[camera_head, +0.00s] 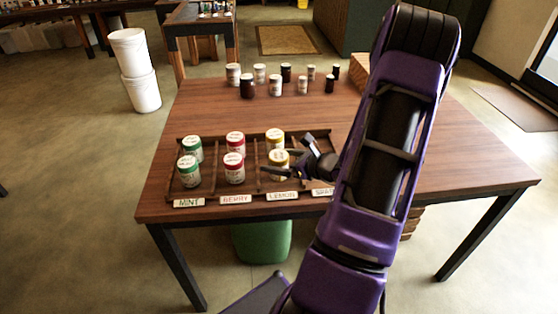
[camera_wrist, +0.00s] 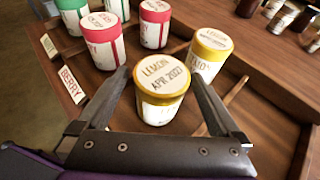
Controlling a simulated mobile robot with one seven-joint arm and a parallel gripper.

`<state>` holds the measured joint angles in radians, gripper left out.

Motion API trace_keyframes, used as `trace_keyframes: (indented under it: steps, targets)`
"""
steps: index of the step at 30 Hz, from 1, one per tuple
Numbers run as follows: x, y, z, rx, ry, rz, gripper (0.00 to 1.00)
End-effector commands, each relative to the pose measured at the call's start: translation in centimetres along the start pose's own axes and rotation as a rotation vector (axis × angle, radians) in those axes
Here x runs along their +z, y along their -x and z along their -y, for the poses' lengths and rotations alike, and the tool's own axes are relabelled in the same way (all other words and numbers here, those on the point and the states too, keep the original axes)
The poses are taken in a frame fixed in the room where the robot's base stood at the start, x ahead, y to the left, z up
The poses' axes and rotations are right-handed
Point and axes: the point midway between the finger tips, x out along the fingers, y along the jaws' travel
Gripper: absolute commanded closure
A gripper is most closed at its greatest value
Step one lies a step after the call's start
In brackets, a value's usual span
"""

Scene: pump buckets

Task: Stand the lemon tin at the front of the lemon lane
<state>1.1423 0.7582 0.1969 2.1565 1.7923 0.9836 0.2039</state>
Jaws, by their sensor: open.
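The front lemon tin (camera_head: 279,164), white with a yellow lid, stands upright in the lemon lane of the wooden rack (camera_head: 262,191), behind the LEMON label (camera_head: 282,196). In the wrist view this lemon tin (camera_wrist: 160,112) reads "LEMON APR 2027" on its lid. A second yellow-lidded tin (camera_head: 275,138) stands behind it in the same lane and also shows in the wrist view (camera_wrist: 208,64). My gripper (camera_wrist: 158,78) is open, with one finger on each side of the front lemon tin. Whether the fingers touch it is unclear.
Green-lidded mint tins (camera_head: 188,172) and red-lidded berry tins (camera_head: 234,168) stand in pairs in the lanes to the left. My arm hides most of the rightmost lane. Several small jars (camera_head: 275,86) stand at the table's back; the table (camera_head: 215,110) between is clear.

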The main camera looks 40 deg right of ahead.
Motion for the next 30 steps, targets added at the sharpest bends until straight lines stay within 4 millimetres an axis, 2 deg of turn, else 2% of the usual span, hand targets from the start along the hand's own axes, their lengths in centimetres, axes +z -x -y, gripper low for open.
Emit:
trace_keyframes:
  steps: [15,21,30]
  targets:
    - [0.0,10.1,0.1,-0.005,-0.001,-0.001,0.00]
    - [0.0,11.8,0.0,-0.002,-0.001,-0.001,0.00]
    - [0.0,11.9,0.0,-0.001,-0.001,-0.001,0.00]
